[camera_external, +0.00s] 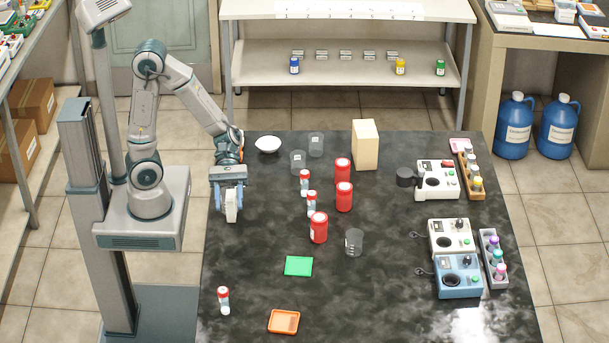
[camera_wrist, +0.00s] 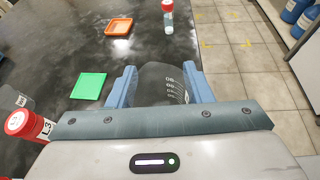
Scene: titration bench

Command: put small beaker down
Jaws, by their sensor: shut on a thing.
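The small beaker (camera_wrist: 163,86), clear with white graduation marks, is between the two blue fingers of my gripper (camera_wrist: 160,70) in the wrist view. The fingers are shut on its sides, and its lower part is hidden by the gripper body. In the external view my gripper (camera_external: 231,205) points down by the left edge of the dark table (camera_external: 370,305). The held beaker is hard to make out there, and I cannot tell its height above the table.
A green mat (camera_external: 298,266), an orange tray (camera_external: 284,321) and a red-capped vial (camera_external: 223,300) lie toward the front. Red jars (camera_external: 318,228), vials and glass beakers (camera_external: 354,243) stand right of my gripper. A white bowl (camera_external: 268,144) is behind. The front-left table is mostly clear.

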